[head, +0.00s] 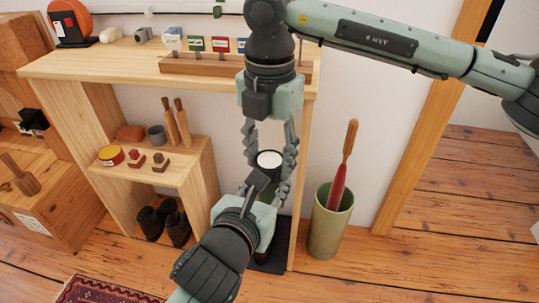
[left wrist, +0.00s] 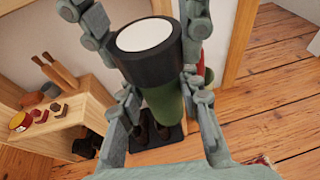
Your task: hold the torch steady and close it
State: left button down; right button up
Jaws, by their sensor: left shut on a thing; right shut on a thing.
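The torch (head: 268,160) stands upright with its pale round end up and is held in the air by both grippers. In the left wrist view it has a wide black head (left wrist: 148,62) with a white face above a green body (left wrist: 165,103). My right gripper (head: 268,165) comes down from above, shut with its fingers on either side of the black head. My left gripper (left wrist: 165,115) comes from below, shut on the green body. In the head view its fingertips and most of the body are hidden. I cannot tell whether head and body are fully joined.
A wooden shelf unit (head: 110,72) stands behind, with small items on its top and lower shelf. A green bin (head: 328,229) with a red-and-wood-handled tool stands at right. A dark mat (head: 270,262) lies below the grippers. The floor at right is clear.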

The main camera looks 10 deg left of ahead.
jog(key=m, duration=0.7)
jog(key=shift+m, duration=0.4)
jog(key=m, duration=0.5)
jog(key=o, duration=1)
jog(key=shift+c, duration=0.2)
jog(key=shift+r, duration=2.3)
